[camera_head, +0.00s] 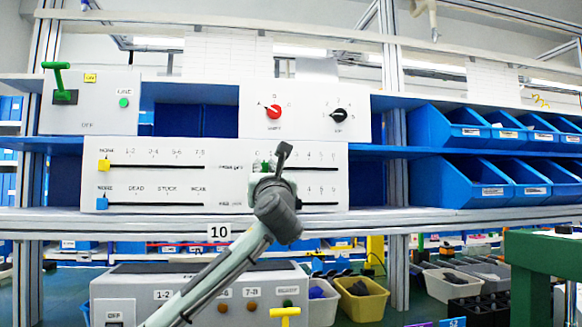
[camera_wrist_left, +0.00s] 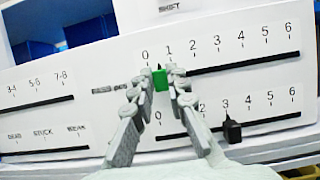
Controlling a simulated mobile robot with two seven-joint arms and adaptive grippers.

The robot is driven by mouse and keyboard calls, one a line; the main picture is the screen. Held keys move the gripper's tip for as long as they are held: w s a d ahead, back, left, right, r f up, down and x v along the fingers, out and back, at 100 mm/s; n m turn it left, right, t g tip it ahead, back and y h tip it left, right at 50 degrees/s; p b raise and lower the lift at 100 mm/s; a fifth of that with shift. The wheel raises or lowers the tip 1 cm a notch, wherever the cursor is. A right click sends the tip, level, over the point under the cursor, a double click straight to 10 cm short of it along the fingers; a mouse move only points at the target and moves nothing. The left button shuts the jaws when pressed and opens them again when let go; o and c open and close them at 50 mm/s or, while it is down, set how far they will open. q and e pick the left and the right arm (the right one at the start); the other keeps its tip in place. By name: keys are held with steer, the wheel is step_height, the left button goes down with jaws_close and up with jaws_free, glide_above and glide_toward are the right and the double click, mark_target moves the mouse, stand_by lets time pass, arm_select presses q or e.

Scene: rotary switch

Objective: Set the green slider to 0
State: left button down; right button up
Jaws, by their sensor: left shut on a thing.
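The green slider (camera_head: 264,165) sits at the left end of the upper right slot on the white panel (camera_head: 225,172). In the left wrist view the green slider (camera_wrist_left: 160,79) lies between the 0 and 1 marks. My left gripper (camera_wrist_left: 163,74) is shut on it, one finger on each side. In the head view my left gripper (camera_head: 273,165) covers part of the scale. My right gripper is not in view.
A black slider (camera_wrist_left: 232,130) stands near 3 on the slot below. Yellow (camera_head: 104,165) and blue (camera_head: 102,203) sliders are at the panel's left. Red (camera_head: 273,112) and black (camera_head: 339,115) knobs are above. Blue bins (camera_head: 455,183) fill the right shelves.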

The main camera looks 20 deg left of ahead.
arm_select(q)
steer(key=shift+s+a, duration=0.45)
steer(key=shift+a, duration=0.3)
steer(key=shift+f, duration=0.1)
steer(key=c, duration=1.5)
jaws_free()
steer(key=shift+s+a, duration=0.1)
steer(key=shift+s, duration=0.05)
steer(key=v, duration=1.2)
